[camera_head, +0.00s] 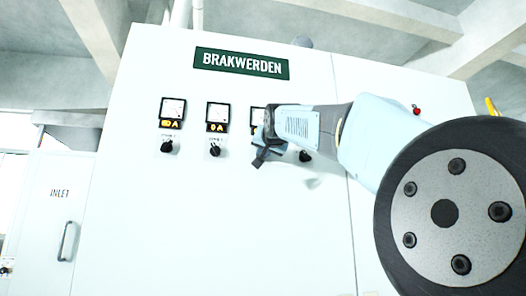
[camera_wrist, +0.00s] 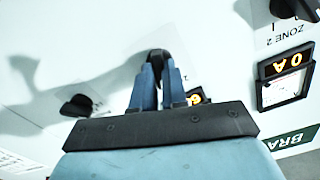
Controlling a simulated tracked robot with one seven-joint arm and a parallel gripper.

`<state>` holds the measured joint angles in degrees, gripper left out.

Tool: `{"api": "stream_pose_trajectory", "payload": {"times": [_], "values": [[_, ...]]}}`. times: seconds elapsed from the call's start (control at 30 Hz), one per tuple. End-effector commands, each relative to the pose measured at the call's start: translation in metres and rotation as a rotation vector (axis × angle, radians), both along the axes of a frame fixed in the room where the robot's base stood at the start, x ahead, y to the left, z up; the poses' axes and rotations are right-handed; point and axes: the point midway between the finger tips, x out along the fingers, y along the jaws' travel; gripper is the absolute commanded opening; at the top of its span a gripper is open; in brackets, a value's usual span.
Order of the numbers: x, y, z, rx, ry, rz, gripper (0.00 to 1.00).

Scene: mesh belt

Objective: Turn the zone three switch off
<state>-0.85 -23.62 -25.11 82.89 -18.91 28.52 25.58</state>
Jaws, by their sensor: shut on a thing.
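The cabinet (camera_head: 225,235) carries a row of black rotary switches below small meters. My gripper (camera_head: 265,150) is at the third position from the left in the head view, where it covers the switch and part of the third meter (camera_head: 258,114). In the wrist view my gripper (camera_wrist: 160,88) is shut on a black knob (camera_wrist: 157,57), the zone three switch by its place beside zone 2. Its label and pointer direction are hidden. An amber readout (camera_wrist: 194,98) shows partly behind the fingers.
The first switch (camera_head: 167,146) and zone 2 switch (camera_head: 214,150) are left of my gripper, under readouts "0 A". Another black switch (camera_head: 305,156) is close on its right, also in the wrist view (camera_wrist: 78,105). A red button (camera_head: 416,110) is further right.

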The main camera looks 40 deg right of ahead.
Motion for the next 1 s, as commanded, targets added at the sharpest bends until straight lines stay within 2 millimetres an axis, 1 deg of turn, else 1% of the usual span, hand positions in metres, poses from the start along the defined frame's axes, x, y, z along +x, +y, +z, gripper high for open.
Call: {"api": "stream_pose_trajectory", "payload": {"times": [0.6,0.8,1.0], "values": [[0.0012,0.0031,0.0015,-0.483,0.291,0.002,0.0],[0.0014,0.0034,0.0014,-0.605,0.364,0.002,0.0],[0.0014,0.0034,0.0013,-0.688,0.415,0.001,0.0]]}}
